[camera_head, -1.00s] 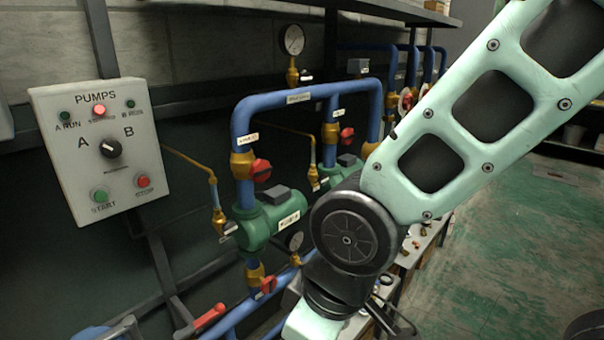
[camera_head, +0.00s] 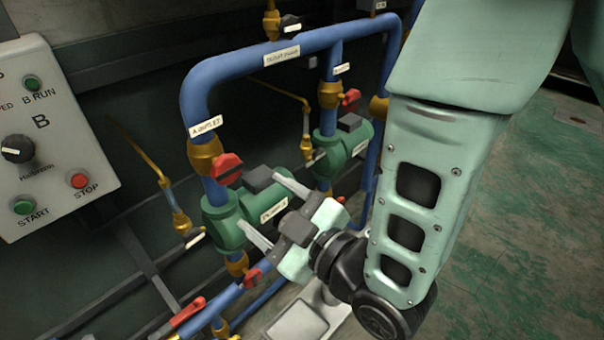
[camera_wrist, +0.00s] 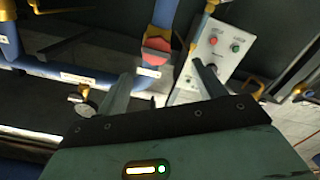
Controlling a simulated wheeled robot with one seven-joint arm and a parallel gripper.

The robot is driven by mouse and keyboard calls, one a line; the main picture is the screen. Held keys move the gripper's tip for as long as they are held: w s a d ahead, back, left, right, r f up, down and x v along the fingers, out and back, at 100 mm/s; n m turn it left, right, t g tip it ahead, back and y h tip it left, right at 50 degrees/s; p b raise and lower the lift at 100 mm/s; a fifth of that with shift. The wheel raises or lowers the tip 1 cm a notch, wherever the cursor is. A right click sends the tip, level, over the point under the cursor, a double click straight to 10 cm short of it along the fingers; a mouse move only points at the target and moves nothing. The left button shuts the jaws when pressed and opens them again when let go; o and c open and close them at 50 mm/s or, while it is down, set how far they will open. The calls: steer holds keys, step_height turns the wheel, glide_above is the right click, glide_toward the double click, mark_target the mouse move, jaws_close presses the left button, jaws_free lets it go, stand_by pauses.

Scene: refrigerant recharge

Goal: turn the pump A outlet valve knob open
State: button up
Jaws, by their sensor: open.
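The pump A outlet valve knob (camera_head: 226,166) is red and sits on a brass valve body (camera_head: 205,155), below the "A OUTLET" label (camera_head: 206,126) on a blue vertical pipe. Green pump A (camera_head: 226,222) is just below it. My gripper (camera_head: 257,200) is open and empty, with its two fingers spread in front of the pump, to the lower right of the knob in the head view. In the wrist view, which looks turned over, the red knob (camera_wrist: 157,50) shows beyond and between my fingertips (camera_wrist: 162,70), apart from them.
The control panel (camera_head: 50,140) hangs at left. A second green pump (camera_head: 340,155) with its own red knob (camera_head: 350,98) stands behind to the right. A lower red knob (camera_head: 252,279) is under pump A. The blue header pipe (camera_head: 285,55) crosses above.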

mark_target(230, 172)
steer(key=x, duration=0.6)
steer(key=r+x, duration=0.1)
steer(key=x, duration=0.1)
steer(key=shift+w+a, duration=0.2)
steer(key=shift+w, duration=0.2)
steer(key=shift+w+a+f, duration=0.1)
steer(key=shift+w+a, duration=0.1)
steer(key=shift+c, duration=0.7)
steer(key=c, duration=0.9)
steer(key=shift+o, duration=0.4)
steer(key=shift+s+f+n+b, duration=0.1)
steer(key=shift+f+n+b, duration=0.15)
steer(key=shift+n+b, duration=0.75)
steer(key=shift+r+n, duration=0.1)
steer(key=shift+n, duration=1.2)
steer(key=shift+c, duration=0.2)
